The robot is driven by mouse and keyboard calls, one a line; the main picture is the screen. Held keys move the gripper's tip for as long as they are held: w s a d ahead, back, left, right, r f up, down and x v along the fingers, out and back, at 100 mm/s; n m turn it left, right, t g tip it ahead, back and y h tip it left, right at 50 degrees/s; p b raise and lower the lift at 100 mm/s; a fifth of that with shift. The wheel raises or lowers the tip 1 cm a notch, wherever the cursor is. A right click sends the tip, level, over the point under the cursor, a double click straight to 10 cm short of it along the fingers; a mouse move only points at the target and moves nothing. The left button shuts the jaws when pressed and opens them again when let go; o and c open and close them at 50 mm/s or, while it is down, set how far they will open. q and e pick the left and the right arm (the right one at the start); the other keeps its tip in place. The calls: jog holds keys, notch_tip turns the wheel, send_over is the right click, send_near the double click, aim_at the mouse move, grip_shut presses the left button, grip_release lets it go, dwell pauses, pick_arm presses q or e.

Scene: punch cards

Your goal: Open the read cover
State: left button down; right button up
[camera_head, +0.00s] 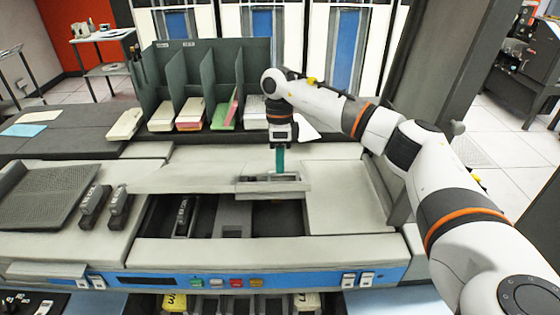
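A grey-white card machine (330,250) fills the middle of the view. A flat pale cover panel (195,178) lies across its top, with a raised rectangular piece (267,186) at its right end; I cannot tell for sure which part is the read cover. My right gripper (280,168) points down just over that raised piece, its teal fingertips at or very near it. The fingers appear as one narrow strip, so their gap and any contact cannot be told. My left gripper is not in view.
A dark open bay (270,218) lies in front of the panel. Dark upright levers (118,206) stand at the left. Behind is a green divided rack (205,75) with card stacks (190,113). Coloured buttons (236,283) line the blue front strip. A flat surface (345,195) right of the bay is clear.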

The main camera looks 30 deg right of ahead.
jog(key=shift+o, duration=1)
jog(key=shift+w+d+f, duration=0.2)
jog(key=shift+w+f, duration=0.05)
jog(key=shift+f, duration=0.05)
jog(key=shift+w+d+f, duration=0.1)
jog(key=shift+w, duration=0.05)
jog(key=shift+s+r, duration=0.2)
notch_tip(320, 180, up, 12)
jog(key=w+b, duration=0.1)
jog(key=w, duration=0.1)
jog(key=shift+d, duration=0.45)
